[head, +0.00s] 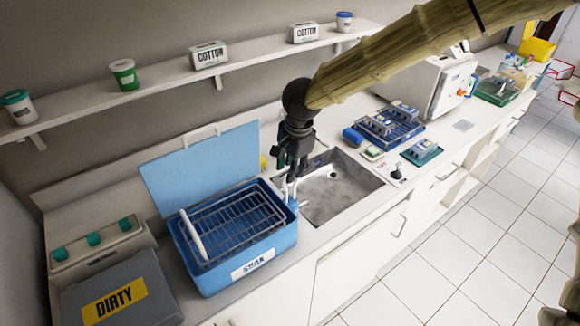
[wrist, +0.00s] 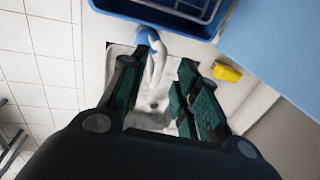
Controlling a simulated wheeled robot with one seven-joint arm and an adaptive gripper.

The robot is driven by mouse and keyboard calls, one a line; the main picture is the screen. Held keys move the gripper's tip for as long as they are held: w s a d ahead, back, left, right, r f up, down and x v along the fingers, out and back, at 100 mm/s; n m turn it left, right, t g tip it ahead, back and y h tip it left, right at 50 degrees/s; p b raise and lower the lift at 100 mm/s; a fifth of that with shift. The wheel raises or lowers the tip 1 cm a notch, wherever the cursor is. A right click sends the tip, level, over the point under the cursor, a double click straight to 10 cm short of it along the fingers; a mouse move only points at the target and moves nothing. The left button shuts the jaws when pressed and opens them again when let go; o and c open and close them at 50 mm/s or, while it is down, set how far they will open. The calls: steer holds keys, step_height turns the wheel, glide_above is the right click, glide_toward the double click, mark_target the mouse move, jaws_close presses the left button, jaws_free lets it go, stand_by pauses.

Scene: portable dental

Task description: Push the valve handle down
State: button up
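The blue soak bin (head: 243,270) stands on the counter left of the sink with its lid raised. At its right end is a small fitting (head: 293,200) with upright white parts and a blue part; I take it to hold the valve handle. In the wrist view the white part (wrist: 156,66) with a blue end (wrist: 147,38) shows beyond and between my fingers. My gripper (head: 288,172) points down just above this fitting. Its green-padded fingers (wrist: 152,95) are apart, with nothing held between them. I cannot tell whether a finger touches the handle.
The sink (head: 340,190) is directly right of the bin. A wire rack (head: 235,220) lies in the bin. A grey box marked DIRTY (head: 115,290) is at the left. A yellow object (wrist: 227,72) is near the wall. Blue trays (head: 390,130) stand right of the sink.

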steer(key=shift+w+f, duration=0.1)
steer(key=shift+f, duration=0.65)
jaws_close()
